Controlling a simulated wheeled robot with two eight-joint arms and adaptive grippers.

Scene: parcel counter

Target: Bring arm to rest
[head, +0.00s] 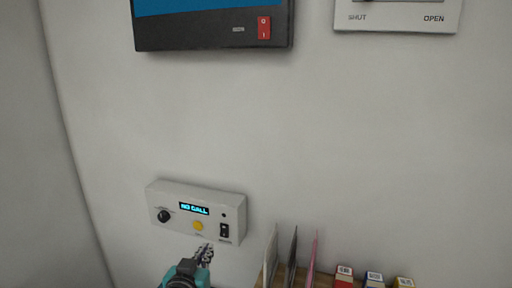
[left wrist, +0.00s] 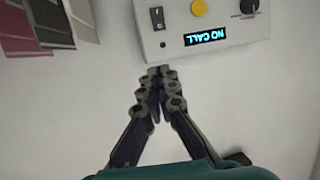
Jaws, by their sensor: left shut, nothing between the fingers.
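My left gripper (head: 206,250) is at the bottom of the head view, just below the grey wall box (head: 180,192). It also shows in the left wrist view (left wrist: 162,72), where its fingers come together at the tips with nothing between them. The box carries a lit display reading "NO CALL" (head: 194,209), a yellow button (head: 197,226), a black knob (head: 163,216) and a black rocker switch (head: 224,231). The fingertips appear close to the box's edge; I cannot tell whether they touch it. My right gripper is in neither view.
Upright cards or folders (head: 292,258) stand just right of my gripper. A dark panel with a red switch (head: 264,27) and a plate marked SHUT and OPEN (head: 396,18) hang above. The wall between is bare.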

